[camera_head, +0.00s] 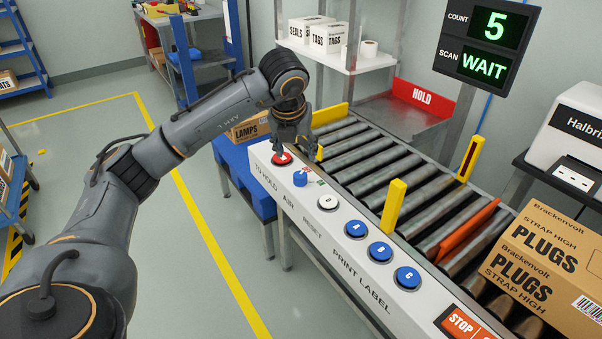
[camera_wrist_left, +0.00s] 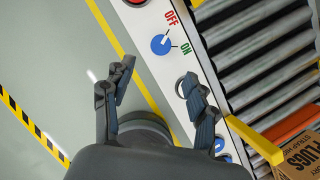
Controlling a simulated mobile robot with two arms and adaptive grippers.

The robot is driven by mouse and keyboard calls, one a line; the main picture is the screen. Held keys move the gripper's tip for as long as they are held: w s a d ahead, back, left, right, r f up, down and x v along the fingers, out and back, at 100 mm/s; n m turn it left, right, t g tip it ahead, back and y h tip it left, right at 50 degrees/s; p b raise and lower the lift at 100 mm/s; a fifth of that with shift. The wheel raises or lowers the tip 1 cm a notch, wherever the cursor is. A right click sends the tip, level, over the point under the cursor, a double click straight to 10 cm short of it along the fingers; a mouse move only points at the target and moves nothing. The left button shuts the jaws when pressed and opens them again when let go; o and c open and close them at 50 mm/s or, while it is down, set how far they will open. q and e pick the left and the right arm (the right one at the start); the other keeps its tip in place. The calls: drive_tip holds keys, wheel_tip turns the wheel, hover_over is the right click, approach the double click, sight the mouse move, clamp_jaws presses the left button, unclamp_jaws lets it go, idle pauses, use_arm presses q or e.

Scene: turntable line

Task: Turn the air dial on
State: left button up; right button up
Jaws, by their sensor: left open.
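The air dial (camera_head: 300,178) is a blue round knob on the white control panel, over the word AIR. In the left wrist view the dial (camera_wrist_left: 159,46) has a white pointer turned toward the red word OFF; the green word ON is beside it. My left gripper (camera_head: 297,154) is above the panel's far end, close to the dial and the red button. In the left wrist view the left gripper (camera_wrist_left: 151,94) has its two fingers spread, with nothing between them; the dial lies beyond the fingertips, apart from them. My right gripper is out of view.
Beside the dial are the red TO HOLD button (camera_head: 282,158), white RESET button (camera_head: 328,203) and blue print buttons (camera_head: 356,229). A roller conveyor (camera_head: 375,160) runs behind the panel. A PLUGS box (camera_head: 545,265) stands at right. The screen (camera_head: 487,45) reads 5 and WAIT.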

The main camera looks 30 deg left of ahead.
sight(300, 175)
use_arm(q)
drive_tip(key=x, duration=1.1)
drive_tip(key=shift+d+f+b, duration=0.1)
drive_tip(key=shift+b, duration=0.25)
drive_tip(key=shift+f, duration=0.1)
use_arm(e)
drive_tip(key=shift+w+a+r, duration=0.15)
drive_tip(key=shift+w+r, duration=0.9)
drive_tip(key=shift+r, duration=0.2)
use_arm(q)
drive_tip(key=c, duration=1.2)
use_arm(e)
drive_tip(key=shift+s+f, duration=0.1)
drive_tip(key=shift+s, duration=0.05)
